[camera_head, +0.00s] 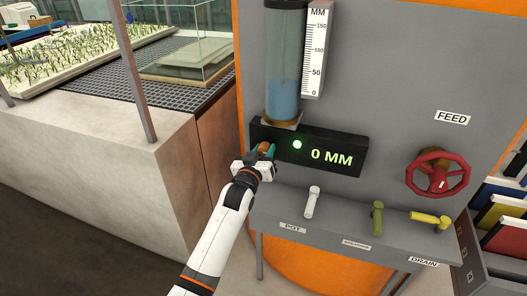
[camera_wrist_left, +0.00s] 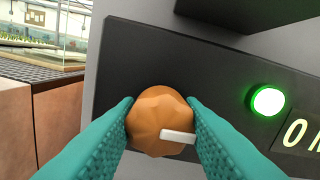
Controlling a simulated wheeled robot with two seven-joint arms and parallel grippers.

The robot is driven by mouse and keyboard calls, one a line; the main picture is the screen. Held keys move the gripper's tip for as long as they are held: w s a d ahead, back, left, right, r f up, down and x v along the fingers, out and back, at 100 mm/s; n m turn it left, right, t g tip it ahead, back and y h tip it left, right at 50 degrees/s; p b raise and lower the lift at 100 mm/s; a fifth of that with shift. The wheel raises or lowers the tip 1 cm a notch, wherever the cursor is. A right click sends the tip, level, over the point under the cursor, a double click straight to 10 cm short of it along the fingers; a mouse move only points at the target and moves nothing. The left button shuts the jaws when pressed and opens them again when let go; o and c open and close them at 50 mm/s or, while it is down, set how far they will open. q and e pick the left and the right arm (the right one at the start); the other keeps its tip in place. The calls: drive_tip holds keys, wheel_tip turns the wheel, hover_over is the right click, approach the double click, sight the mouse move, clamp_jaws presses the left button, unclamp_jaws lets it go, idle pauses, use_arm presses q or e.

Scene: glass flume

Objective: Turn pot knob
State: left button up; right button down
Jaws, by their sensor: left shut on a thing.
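The pot knob is an orange-brown round knob (camera_wrist_left: 156,112) with a white pointer mark, on the left end of the black display panel (camera_head: 330,150). In the left wrist view the pointer points right and very slightly down. My left gripper (camera_head: 262,152) is at the knob, with its teal fingers (camera_wrist_left: 160,125) closed on both sides of it. In the head view the gripper partly hides the knob (camera_head: 264,146). The panel reads 0 MM, and a round light (camera_wrist_left: 268,101) glows green beside the knob. My right gripper is not in view.
A clear cylinder (camera_head: 284,70) with blue water stands above the panel beside a MM scale (camera_head: 317,50). Below, a grey ledge carries a white lever (camera_head: 312,202), a green lever (camera_head: 378,218) and a yellow lever (camera_head: 431,220). A red wheel (camera_head: 437,174) is at right.

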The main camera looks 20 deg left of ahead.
use_arm(q)
drive_tip(key=o, duration=1)
drive_tip(key=s+b, duration=0.2)
drive_tip(key=s, duration=1)
drive_tip(key=shift+a, duration=0.2)
